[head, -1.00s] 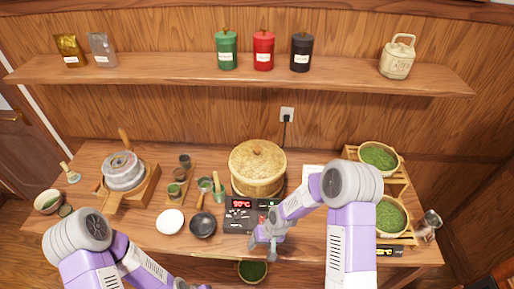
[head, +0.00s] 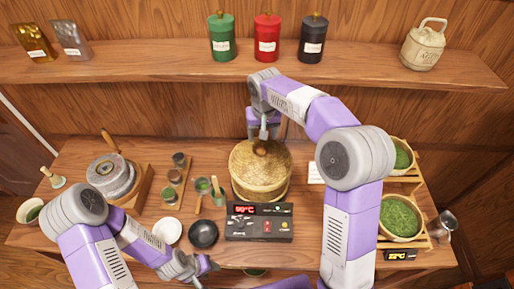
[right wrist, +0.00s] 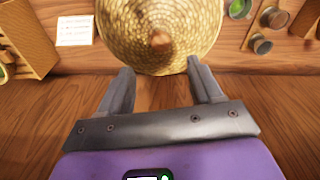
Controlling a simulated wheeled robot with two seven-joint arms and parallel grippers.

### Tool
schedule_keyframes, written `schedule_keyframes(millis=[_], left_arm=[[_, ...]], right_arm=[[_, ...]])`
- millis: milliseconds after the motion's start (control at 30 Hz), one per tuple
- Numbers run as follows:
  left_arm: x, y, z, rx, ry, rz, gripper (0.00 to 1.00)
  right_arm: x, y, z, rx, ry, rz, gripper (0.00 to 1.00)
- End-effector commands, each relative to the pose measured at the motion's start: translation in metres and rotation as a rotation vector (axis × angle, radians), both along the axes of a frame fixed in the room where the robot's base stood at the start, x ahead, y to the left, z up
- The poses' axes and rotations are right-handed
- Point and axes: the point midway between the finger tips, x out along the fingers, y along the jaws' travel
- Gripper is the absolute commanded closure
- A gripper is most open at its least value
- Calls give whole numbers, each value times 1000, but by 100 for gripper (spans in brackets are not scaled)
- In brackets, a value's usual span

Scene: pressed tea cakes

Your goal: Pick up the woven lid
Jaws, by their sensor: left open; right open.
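The woven lid (head: 268,154) is tan, domed, with a brown knob on top, and sits on the round woven steamer (head: 262,189) behind the control box. In the right wrist view the lid (right wrist: 160,22) fills the top middle, its knob between and beyond my fingertips. My right gripper (head: 263,132) is just above the lid's far side; in its wrist view it is open and empty (right wrist: 159,68). My left gripper (head: 205,268) is low at the table's front edge, away from the lid, open with nothing seen in it.
Tea baskets (head: 401,217) stand at the right. The shelf (head: 150,80) runs above.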

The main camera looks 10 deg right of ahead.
Motion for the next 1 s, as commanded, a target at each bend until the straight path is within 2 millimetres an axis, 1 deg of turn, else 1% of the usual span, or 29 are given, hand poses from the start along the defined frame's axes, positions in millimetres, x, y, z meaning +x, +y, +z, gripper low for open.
schedule_keyframes(millis=[267,500,633,833,867,1000], left_arm=[[-1,0,2,0,2,0,57],[0,0,6,0,1,1,57],[0,0,6,0,1,1,57],[0,0,6,0,1,1,57],[0,0,6,0,1,1,57],[0,0,6,0,1,1,57]], right_arm=[[2,0,-30,-2,6,1,35],[6,2,-65,0,5,1,35],[7,2,-74,0,3,1,35],[7,2,-74,0,2,1,35],[7,2,-74,0,2,1,38],[7,2,-74,0,2,1,60]])
